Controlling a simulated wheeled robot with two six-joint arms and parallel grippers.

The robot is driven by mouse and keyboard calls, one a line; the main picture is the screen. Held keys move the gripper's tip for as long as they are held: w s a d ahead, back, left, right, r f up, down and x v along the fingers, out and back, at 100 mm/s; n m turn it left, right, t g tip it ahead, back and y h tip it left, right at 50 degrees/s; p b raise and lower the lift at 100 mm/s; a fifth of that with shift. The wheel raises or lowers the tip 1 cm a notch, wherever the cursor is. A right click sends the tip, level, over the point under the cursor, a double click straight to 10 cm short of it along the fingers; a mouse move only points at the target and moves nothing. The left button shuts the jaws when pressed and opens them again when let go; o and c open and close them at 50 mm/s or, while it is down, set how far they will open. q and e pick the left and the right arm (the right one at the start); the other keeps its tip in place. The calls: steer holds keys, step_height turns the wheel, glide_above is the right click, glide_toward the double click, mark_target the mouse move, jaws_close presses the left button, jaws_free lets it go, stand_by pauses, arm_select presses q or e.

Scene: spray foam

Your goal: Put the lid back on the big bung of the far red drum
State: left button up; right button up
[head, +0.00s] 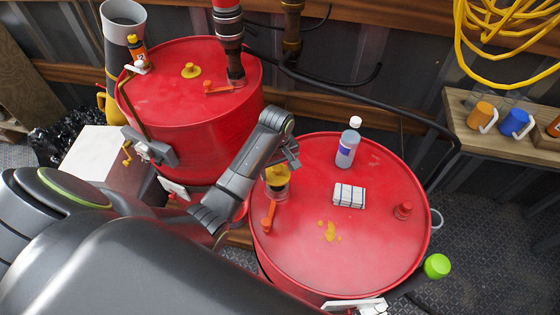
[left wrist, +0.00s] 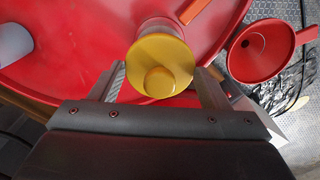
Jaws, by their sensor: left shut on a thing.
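My left gripper (head: 280,163) is shut on a yellow lid (head: 277,175), a round disc with a knob, above the near red drum (head: 385,240). In the left wrist view the lid (left wrist: 163,65) sits between the fingers (left wrist: 160,88). A clear round piece (left wrist: 160,25) shows just beyond it; I cannot tell whether they touch. The far red drum (head: 185,125) stands at the upper left. A yellow knobbed piece (head: 190,71) is on its top, beside an orange lever (head: 217,87) and a dark-and-red upright pipe (head: 230,45). My right gripper is not in view.
The near drum's top holds a clear-and-purple bottle (head: 347,145), a striped block (head: 349,196), a small red plug (head: 403,210), an orange lever (head: 268,217) and yellow splashes. A wooden shelf (head: 480,140) is at right.

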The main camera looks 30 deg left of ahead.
mark_target(278, 178)
arm_select(q)
steer(key=shift+s+f, duration=0.15)
steer(key=shift+f, duration=0.3)
steer(key=f, duration=0.2)
steer(key=shift+w+f, duration=0.2)
steer(key=shift+f, duration=0.2)
steer(key=shift+f+b, duration=0.4)
steer(key=shift+f, duration=0.35)
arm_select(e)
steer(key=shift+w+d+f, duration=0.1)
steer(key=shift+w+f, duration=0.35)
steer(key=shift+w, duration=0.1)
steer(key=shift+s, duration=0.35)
arm_select(q)
steer(key=shift+r+p, duration=0.1)
steer(key=shift+p, duration=0.3)
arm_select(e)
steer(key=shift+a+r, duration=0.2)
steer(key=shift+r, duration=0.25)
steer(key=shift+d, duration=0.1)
arm_select(q)
jaws_close()
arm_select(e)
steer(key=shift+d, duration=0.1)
